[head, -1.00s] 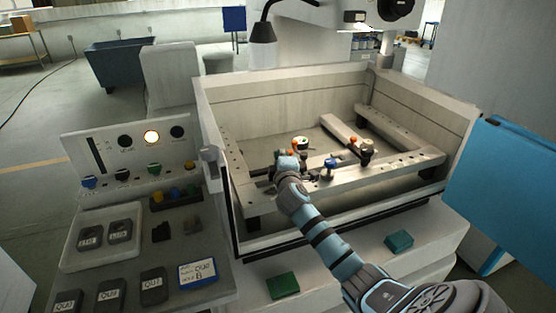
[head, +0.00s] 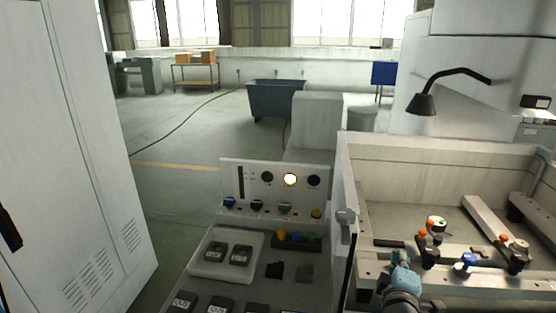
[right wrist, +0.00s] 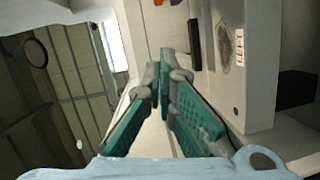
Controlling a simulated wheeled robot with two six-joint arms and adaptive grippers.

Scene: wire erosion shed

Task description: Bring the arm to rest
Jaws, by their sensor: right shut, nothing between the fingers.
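My right gripper (head: 401,262) shows at the lower right of the head view, in front of or over the near rail of the machine's work tank (head: 360,240). Its teal fingers also show in the right wrist view (right wrist: 166,62), where the tips meet with nothing between them. It is shut and empty. Most of my right arm is cut off by the bottom edge of the head view. My left gripper is not in view.
A blue-knobbed clamp (head: 468,261) and an orange-topped clamp (head: 517,250) stand right of the gripper. The control panel (head: 270,190) with a lit lamp is to the left. A tall grey cabinet (head: 70,150) fills the left side.

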